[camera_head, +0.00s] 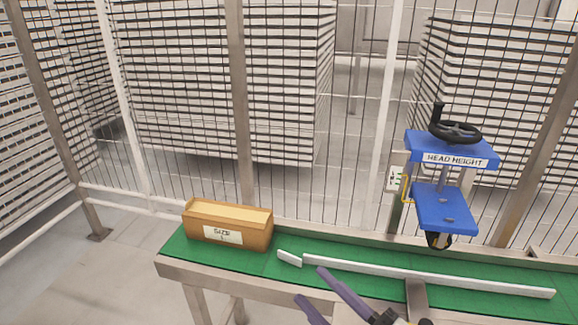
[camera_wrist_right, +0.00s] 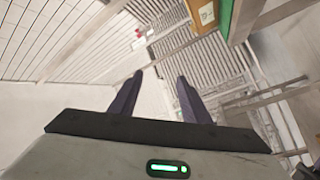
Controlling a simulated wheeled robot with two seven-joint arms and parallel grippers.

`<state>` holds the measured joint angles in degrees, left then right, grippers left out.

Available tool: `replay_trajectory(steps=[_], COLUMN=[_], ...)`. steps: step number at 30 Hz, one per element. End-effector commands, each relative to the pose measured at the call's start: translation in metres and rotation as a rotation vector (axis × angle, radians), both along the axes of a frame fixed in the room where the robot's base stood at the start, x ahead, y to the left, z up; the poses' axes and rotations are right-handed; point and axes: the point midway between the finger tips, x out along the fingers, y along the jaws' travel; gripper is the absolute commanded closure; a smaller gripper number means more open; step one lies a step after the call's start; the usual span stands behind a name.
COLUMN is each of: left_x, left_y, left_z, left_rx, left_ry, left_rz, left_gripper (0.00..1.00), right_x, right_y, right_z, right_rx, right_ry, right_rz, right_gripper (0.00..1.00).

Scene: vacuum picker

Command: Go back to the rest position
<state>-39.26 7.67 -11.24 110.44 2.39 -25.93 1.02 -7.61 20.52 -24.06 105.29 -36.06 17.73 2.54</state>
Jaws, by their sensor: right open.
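My right gripper (camera_head: 325,290) shows at the bottom of the head view, in front of the green conveyor (camera_head: 185,245). Its two purple-grey fingers are apart with nothing between them. In the right wrist view the same gripper (camera_wrist_right: 160,82) is open and empty, pointing at the pale floor and the fence. My left gripper is in neither view.
A tan box (camera_head: 228,225) marked SIZE sits on the conveyor's left end; it also shows in the right wrist view (camera_wrist_right: 207,12). White rails (camera_head: 420,274) run along the belt. A blue head-height unit with handwheel (camera_head: 445,208) stands at right. Wire fencing and stacked white trays (camera_head: 215,100) lie behind.

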Motion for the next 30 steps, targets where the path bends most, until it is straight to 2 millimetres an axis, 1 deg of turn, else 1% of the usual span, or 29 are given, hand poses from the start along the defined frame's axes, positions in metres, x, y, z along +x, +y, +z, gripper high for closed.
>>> replay_trajectory(steps=[1, 2, 3, 4, 5, 6, 8, 9, 12, 15, 18, 21, 30], left_x=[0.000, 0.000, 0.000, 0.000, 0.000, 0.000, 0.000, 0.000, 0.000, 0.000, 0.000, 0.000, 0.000], left_y=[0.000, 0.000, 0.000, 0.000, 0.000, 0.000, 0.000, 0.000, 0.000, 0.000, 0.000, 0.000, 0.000], left_z=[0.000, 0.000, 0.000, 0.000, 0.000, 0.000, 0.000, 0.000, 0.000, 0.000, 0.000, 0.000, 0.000], left_rx=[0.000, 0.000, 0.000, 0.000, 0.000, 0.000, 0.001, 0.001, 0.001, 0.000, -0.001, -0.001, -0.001], left_ry=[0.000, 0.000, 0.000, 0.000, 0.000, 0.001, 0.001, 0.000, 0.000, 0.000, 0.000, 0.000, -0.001], left_rz=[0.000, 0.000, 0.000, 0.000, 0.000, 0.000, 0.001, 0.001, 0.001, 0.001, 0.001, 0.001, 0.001], left_gripper=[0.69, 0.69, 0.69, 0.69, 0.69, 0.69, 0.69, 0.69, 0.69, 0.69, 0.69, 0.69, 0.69], right_x=[-0.003, -0.006, -0.013, -0.020, -0.029, -0.044, -0.068, -0.085, -0.125, -0.155, -0.171, -0.175, -0.174], right_y=[-0.022, -0.035, -0.050, -0.060, -0.069, -0.079, -0.092, -0.097, -0.106, -0.109, -0.109, -0.110, -0.109], right_z=[-0.034, -0.054, -0.079, -0.099, -0.118, -0.143, -0.176, -0.195, -0.231, -0.252, -0.262, -0.265, -0.265], right_rx=[0.086, 0.126, 0.172, 0.203, 0.232, 0.265, 0.307, 0.334, 0.381, 0.410, 0.425, 0.430, 0.427], right_ry=[0.174, 0.267, 0.384, 0.469, 0.553, 0.659, 0.806, 0.894, 1.076, 1.196, 1.259, 1.276, 1.274], right_rz=[-0.116, -0.179, -0.252, -0.302, -0.350, -0.407, -0.482, -0.523, -0.602, -0.648, -0.671, -0.677, -0.676], right_gripper=[0.57, 0.57, 0.57, 0.57, 0.57, 0.57, 0.57, 0.57, 0.57, 0.57, 0.57, 0.57, 0.57])
